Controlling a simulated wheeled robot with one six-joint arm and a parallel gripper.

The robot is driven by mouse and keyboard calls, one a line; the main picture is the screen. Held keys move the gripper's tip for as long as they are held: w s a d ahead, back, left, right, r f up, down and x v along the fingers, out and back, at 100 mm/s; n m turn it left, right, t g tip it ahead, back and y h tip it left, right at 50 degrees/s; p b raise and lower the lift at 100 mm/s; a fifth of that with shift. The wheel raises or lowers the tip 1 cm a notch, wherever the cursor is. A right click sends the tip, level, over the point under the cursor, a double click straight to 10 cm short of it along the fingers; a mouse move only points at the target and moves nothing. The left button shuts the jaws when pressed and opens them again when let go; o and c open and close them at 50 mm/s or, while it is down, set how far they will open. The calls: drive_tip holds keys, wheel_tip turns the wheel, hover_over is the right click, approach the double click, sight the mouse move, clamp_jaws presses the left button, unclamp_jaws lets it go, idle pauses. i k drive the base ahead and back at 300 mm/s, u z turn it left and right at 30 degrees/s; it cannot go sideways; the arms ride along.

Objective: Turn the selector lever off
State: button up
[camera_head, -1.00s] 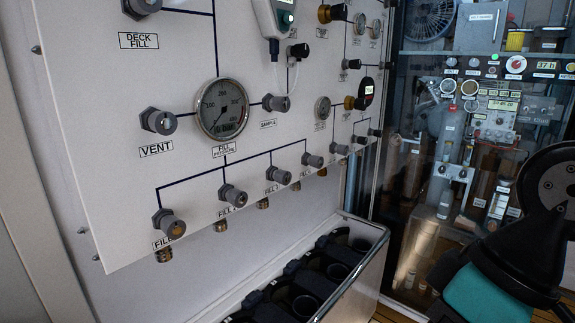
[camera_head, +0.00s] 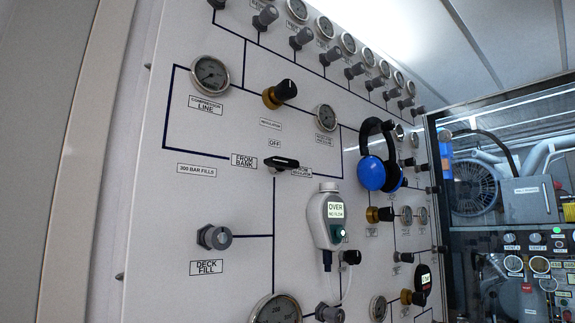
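The selector lever (camera_head: 282,163) is a black handle on the white fill panel (camera_head: 185,130), in the middle of the head view. My gripper is not in this view.
A white handheld meter (camera_head: 328,218) hangs below right of the lever. Blue headphones (camera_head: 376,160) hang farther right. A regulator knob (camera_head: 280,94) is above, and a deck fill valve (camera_head: 214,237) is below left. Glass-fronted equipment (camera_head: 515,190) stands at right.

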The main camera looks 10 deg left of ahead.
sight(282, 164)
drive_tip(key=k, duration=1.2)
drive_tip(key=u, duration=0.65)
drive_tip(key=i, duration=1.05)
drive_tip(key=z, duration=0.75)
